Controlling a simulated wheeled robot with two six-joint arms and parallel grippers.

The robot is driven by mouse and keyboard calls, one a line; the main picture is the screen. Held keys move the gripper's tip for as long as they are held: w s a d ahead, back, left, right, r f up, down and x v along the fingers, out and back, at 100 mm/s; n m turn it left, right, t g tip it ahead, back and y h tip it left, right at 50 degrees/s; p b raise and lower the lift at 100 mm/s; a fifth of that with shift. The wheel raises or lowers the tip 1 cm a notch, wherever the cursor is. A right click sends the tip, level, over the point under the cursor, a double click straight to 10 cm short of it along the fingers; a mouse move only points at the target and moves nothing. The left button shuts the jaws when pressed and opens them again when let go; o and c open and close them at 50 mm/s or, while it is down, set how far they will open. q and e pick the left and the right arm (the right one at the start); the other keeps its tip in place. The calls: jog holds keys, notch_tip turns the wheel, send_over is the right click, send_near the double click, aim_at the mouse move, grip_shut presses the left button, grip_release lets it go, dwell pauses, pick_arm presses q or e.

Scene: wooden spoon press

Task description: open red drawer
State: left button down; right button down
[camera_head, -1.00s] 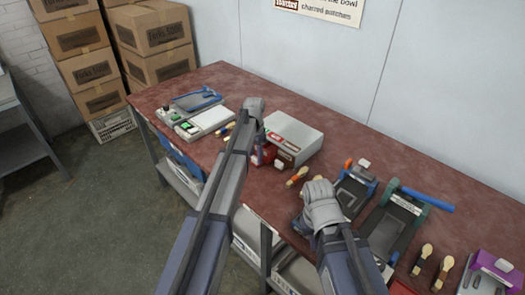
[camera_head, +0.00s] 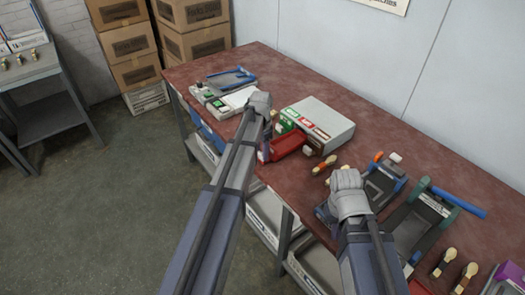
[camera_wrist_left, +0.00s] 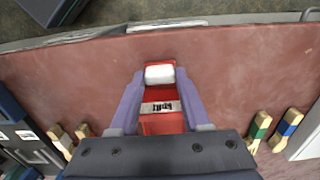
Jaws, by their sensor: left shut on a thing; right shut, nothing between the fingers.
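The white cabinet (camera_head: 325,122) stands on the red-brown table, with coloured labels along its front. Its red drawer (camera_head: 288,144) sticks out of the front towards the table edge. In the left wrist view the red drawer (camera_wrist_left: 160,124) with its label lies between the two purple fingers, with a white block (camera_wrist_left: 160,74) at its outer end. My left gripper (camera_head: 266,148) is shut on the drawer; its hand partly hides the drawer's outer end in the head view. My right gripper (camera_head: 326,212) is shut and empty, low beside the clamp-like press; its fingertips are largely hidden.
Wooden spoons (camera_head: 322,166) lie right of the cabinet. A blue-handled press (camera_head: 425,220) stands farther right. A grey device and pale tray (camera_head: 235,100) stand at the left. The table's front edge is close to the drawer.

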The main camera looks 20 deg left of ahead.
pick_arm(q)
jog(key=shift+c, duration=1.8)
grip_release()
pick_arm(e)
jog(key=shift+r, duration=0.1)
pick_arm(q)
notch_tip(320, 180, up, 8)
jog(key=p, duration=0.8)
jog(key=shift+f, duration=0.1)
pick_arm(e)
notch_tip(320, 180, up, 8)
jog(key=shift+f, duration=0.2)
pick_arm(q)
jog(key=s+d+n, duration=0.1)
jog(key=s+d, duration=0.8)
jog(key=s, duration=0.3)
jog(key=s+d+n+y, duration=0.1)
jog(key=s+d+n, duration=0.1)
jog(key=s+d, duration=0.8)
jog(key=shift+s, duration=1.1)
